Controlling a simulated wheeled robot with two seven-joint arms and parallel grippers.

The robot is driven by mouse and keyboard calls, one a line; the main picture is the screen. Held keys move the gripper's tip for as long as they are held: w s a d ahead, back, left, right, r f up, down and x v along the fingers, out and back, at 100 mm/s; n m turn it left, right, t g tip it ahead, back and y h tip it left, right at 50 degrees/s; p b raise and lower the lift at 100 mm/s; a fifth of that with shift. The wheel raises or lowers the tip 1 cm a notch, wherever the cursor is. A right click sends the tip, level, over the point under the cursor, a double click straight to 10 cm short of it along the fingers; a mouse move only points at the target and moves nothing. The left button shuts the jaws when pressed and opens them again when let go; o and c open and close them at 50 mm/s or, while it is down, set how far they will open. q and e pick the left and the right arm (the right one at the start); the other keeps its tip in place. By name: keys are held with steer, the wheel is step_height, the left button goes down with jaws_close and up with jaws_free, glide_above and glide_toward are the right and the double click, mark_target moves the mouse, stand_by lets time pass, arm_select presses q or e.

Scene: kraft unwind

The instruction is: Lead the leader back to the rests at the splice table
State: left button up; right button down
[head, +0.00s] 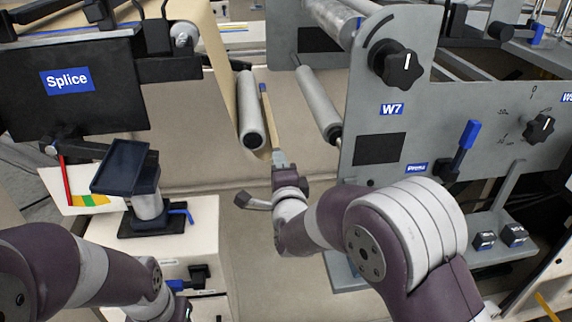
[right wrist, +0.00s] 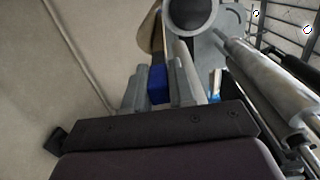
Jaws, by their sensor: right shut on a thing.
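My right gripper (head: 279,158) is shut on the near end of a thin tan bar, the leader (head: 268,115), which points away from me between two grey rollers. A blue piece (head: 263,87) shows at its far end. In the right wrist view, the fingers (right wrist: 160,92) close around a blue block (right wrist: 158,84) at the leader's near end. The splice station's black panel (head: 72,88), labelled Splice, stands at the left, well apart from the gripper. I cannot make out the rests. My left arm crosses the lower left; its gripper is out of view.
Grey rollers (head: 250,112) and (head: 318,105) flank the leader. Brown kraft paper (head: 223,50) hangs at the left roller. The grey W7 panel (head: 365,115), with knobs and a blue-tipped lever (head: 464,147), stands right. A dark tray on a post (head: 122,168) stands at the left.

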arm_select(q)
steer(key=shift+f, duration=0.65)
arm_select(e)
steer(key=shift+a+f, duration=0.5)
steer(key=shift+f, duration=0.2)
steer(key=shift+a, duration=0.1)
arm_select(q)
steer(key=shift+r, duration=0.25)
arm_select(e)
steer(key=a, duration=0.8)
steer(key=shift+s, duration=0.35)
steer(key=shift+a, duration=0.1)
